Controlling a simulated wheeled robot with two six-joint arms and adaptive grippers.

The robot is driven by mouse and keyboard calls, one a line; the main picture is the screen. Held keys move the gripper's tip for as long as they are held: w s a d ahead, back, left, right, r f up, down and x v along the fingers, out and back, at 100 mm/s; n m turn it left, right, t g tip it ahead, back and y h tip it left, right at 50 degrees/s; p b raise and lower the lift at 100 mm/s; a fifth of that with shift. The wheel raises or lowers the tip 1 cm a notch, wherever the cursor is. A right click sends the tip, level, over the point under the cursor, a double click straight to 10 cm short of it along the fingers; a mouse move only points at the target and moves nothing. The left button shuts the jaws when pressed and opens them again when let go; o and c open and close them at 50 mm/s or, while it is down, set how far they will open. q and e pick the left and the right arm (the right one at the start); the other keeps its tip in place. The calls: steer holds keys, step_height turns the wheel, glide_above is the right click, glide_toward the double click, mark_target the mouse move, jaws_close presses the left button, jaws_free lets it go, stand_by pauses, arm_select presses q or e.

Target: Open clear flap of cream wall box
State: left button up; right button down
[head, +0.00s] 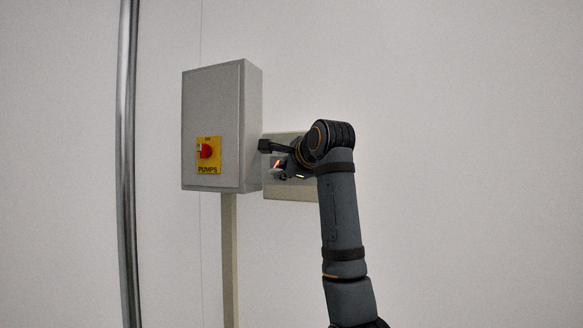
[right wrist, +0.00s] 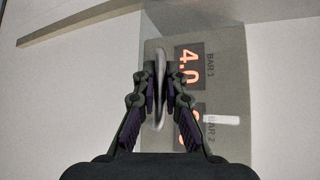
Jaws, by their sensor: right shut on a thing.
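The cream wall box (head: 292,190) is on the wall just right of the grey cabinet, partly hidden by my right arm. In the right wrist view its face (right wrist: 232,75) shows orange digits, "4.0" by BAR 1 and others by BAR 2, partly covered by my fingers. My right gripper (head: 280,164) is at the front of the box. In the right wrist view the right gripper (right wrist: 162,80) is shut on a thin pale edge, which looks like the clear flap (right wrist: 160,62). The rest of the flap is hard to make out. My left gripper is not in view.
The grey cabinet (head: 212,110) stands close to the left of the box, with a red knob (head: 206,151) on a yellow PUMPS plate. A conduit (head: 230,255) runs down below it. A metal pipe (head: 127,160) stands farther left. The wall to the right is bare.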

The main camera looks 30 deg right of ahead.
arm_select(q)
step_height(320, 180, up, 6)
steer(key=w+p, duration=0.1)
steer(key=p, duration=0.4)
arm_select(e)
step_height(320, 180, up, 12)
steer(key=s+a, duration=0.2)
steer(key=a, duration=0.1)
steer(key=shift+s+f, duration=0.25)
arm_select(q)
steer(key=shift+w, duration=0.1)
arm_select(e)
steer(key=c, duration=1.7)
jaws_free()
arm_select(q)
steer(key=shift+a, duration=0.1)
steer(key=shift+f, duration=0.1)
arm_select(e)
steer(key=v, duration=0.7)
steer(key=shift+s, duration=0.3)
